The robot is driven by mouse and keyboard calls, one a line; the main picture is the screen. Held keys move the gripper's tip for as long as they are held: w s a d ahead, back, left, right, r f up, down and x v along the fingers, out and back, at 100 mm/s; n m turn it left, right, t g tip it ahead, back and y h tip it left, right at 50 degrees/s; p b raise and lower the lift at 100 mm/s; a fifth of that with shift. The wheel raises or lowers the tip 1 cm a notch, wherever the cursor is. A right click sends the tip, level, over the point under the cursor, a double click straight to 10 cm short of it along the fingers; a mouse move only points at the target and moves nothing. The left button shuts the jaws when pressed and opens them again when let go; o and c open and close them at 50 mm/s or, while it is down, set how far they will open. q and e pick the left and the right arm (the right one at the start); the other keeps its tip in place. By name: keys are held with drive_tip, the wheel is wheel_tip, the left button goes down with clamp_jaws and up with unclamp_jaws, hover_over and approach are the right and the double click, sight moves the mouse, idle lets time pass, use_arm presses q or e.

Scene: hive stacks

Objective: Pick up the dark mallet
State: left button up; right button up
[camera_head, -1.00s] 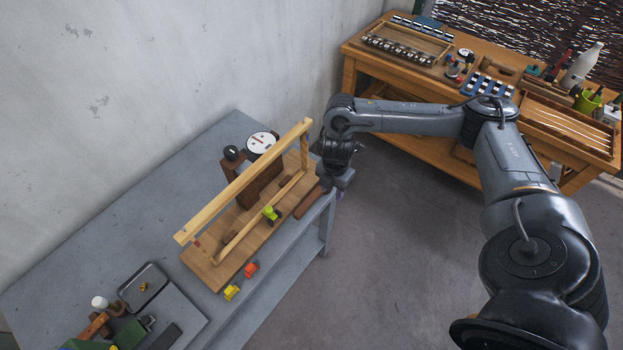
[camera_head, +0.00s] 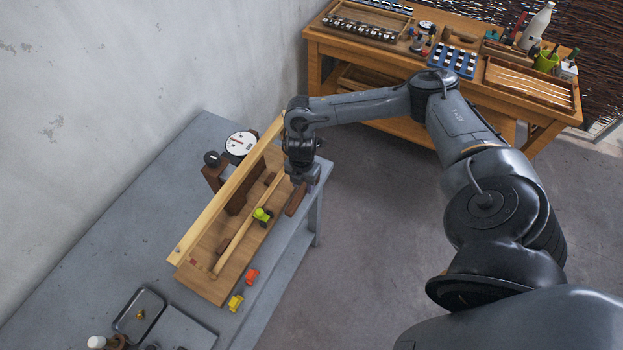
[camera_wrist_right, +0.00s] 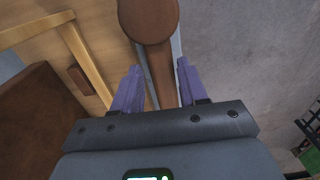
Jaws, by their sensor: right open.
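The dark brown mallet (camera_head: 297,200) lies along the right edge of the grey bench, partly covered by my right gripper (camera_head: 303,180). In the right wrist view, the mallet's rounded, wider end (camera_wrist_right: 148,20) is at the top. Its narrower part runs down between the two purple fingers of my right gripper (camera_wrist_right: 158,80). The fingers are open, one on each side, with a gap to the wood. I cannot tell how far down they reach around it. My left gripper is not in view.
A wooden board (camera_head: 207,284) with a pale wooden frame (camera_head: 222,208) stands just left of the mallet. A white dial (camera_head: 240,143) is behind it. Orange (camera_head: 252,276) and yellow (camera_head: 236,302) pieces lie in front. A wooden table (camera_head: 330,45) stands behind; floor is free to the right.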

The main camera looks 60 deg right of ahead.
sight(305, 185)
drive_tip(key=shift+s+d+f+b, duration=0.1)
drive_tip(key=shift+f+b, duration=0.05)
drive_tip(key=shift+f, duration=1)
drive_tip(key=shift+d+f+b, duration=0.1)
drive_tip(key=shift+f+b, duration=0.05)
drive_tip(key=shift+f, duration=0.95)
clamp_jaws()
drive_tip(key=shift+r, duration=0.1)
